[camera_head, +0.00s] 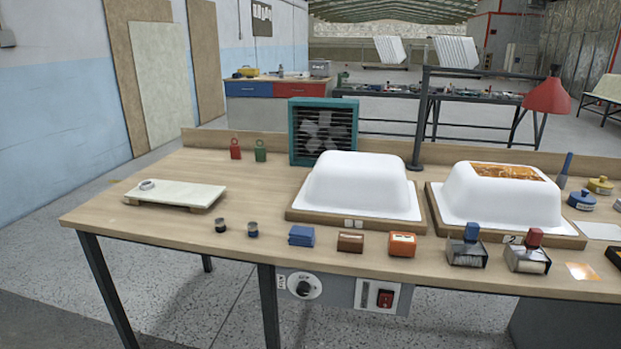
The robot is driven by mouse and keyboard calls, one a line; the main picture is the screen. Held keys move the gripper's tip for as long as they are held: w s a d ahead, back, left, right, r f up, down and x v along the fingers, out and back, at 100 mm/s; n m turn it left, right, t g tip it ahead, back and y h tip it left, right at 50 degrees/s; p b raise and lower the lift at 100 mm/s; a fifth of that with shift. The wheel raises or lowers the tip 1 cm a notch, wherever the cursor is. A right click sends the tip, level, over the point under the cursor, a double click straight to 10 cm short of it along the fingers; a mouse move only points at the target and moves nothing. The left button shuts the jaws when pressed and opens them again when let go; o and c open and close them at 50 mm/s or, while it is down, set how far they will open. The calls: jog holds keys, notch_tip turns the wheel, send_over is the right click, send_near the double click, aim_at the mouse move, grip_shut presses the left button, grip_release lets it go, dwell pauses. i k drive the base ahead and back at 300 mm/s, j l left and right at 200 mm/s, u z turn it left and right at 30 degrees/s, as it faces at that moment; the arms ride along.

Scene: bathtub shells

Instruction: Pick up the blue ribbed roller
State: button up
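A tool with an upright blue handle (471,233) and a dark, clear-sided or metallic lower part stands near the front edge of the bench, right of centre. It looks like the blue ribbed roller, but its ribs are too small to make out. A similar tool with a red handle (534,237) stands just to its right. Another blue handle (566,166) rises at the back right, its lower end partly hidden. My gripper is not in view.
Two white tub shells (358,185) (491,198) stand on wooden bases behind the tools. An orange block (402,245), a brown block (350,242) and blue pads (301,236) lie to the left. A red lamp (548,96) overhangs the right. The bench's front left is mostly clear.

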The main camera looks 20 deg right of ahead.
aim_at(468, 252)
jog(key=z, duration=1.4)
